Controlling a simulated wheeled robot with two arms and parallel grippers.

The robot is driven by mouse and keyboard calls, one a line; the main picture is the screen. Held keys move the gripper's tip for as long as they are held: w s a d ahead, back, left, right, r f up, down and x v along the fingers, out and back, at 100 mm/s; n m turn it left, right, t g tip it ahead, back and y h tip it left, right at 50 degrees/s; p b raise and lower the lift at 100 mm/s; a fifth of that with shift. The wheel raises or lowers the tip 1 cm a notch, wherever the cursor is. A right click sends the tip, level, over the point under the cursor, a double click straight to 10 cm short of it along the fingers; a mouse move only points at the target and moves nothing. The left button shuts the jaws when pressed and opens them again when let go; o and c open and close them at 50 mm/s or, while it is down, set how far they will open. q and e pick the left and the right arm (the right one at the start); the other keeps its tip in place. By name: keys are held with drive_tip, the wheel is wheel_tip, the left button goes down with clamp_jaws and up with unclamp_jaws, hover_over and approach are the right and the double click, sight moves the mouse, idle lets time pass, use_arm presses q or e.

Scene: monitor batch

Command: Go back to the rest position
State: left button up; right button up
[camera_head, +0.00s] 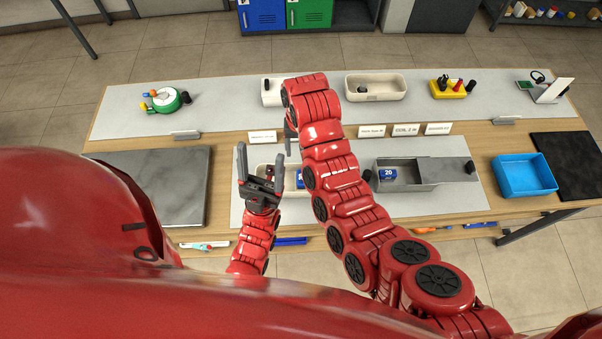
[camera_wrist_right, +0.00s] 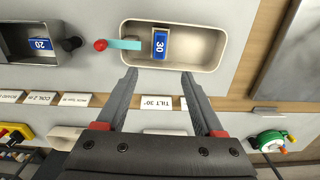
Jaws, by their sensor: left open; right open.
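My left gripper (camera_head: 261,155) is open and empty, fingers pointing away from me, over the front of the table. My right arm reaches across the middle, and its gripper (camera_head: 290,136) is mostly hidden behind its own links in the head view. In the right wrist view my right gripper (camera_wrist_right: 160,76) is open, with nothing between its fingers. Its fingertips lie just short of a cream tray (camera_wrist_right: 203,52) in the picture. That tray holds a blue block marked 30 (camera_wrist_right: 160,45). A turquoise strip with a red end (camera_wrist_right: 122,44) lies across its rim.
A grey tray (camera_head: 425,172) with a blue block marked 20 (camera_head: 387,174) stands right of my right arm. A blue tray (camera_head: 525,174) is farther right. Label cards (camera_head: 405,130) stand along the table's middle. A green reel (camera_head: 167,100) sits at the back left.

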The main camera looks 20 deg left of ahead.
drive_tip(key=shift+r, duration=0.65)
drive_tip(key=shift+f, duration=0.1)
